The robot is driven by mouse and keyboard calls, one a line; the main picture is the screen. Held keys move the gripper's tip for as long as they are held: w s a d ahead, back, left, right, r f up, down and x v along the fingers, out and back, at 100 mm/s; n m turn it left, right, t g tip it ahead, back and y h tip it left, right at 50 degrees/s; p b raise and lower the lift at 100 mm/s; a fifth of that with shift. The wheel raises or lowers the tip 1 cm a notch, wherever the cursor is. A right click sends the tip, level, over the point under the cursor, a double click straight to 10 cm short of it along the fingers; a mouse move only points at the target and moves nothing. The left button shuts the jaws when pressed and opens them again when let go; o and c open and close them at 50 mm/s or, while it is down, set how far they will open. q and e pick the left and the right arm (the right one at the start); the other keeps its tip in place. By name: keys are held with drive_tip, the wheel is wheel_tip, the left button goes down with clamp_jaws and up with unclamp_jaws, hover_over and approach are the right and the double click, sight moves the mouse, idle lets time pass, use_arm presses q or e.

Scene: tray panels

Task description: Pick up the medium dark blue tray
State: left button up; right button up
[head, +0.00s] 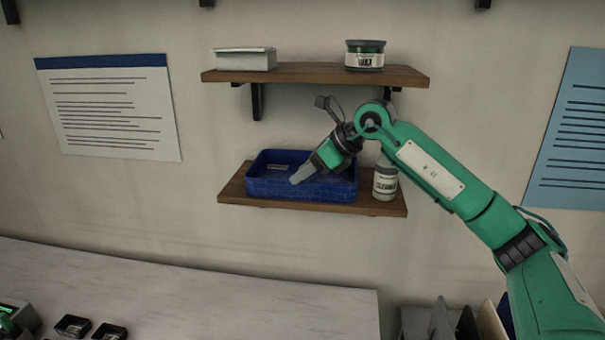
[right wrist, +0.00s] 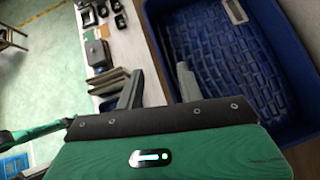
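The dark blue tray (head: 270,188) sits on the lower wooden shelf, with a pale label inside it. In the right wrist view the tray (right wrist: 158,30) fills the upper right, with its ribbed floor showing. My right gripper (head: 297,179) is at the tray's front wall. In the right wrist view its fingers (right wrist: 160,85) are apart, one outside the wall and one inside, with the wall running between them. A gap shows, so it looks open around the wall; contact cannot be told.
A white jar (head: 385,184) stands close to the tray's right end on the same shelf. The upper shelf (head: 310,76) above holds a light box (head: 245,59) and a green jar (head: 365,55). Below is a pale counter (head: 200,295) with small dark items at its left.

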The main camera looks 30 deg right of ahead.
drive_tip(key=shift+w+a+f+p, duration=0.15)
drive_tip(key=shift+w+a+p, duration=0.05)
drive_tip(key=shift+p, duration=0.1)
drive_tip(key=p+x, duration=0.2)
drive_tip(key=x, duration=0.1)
drive_tip(key=shift+w, duration=0.15)
drive_tip(key=shift+w+a+f, duration=0.25)
drive_tip(key=shift+f, duration=0.35)
clamp_jaws()
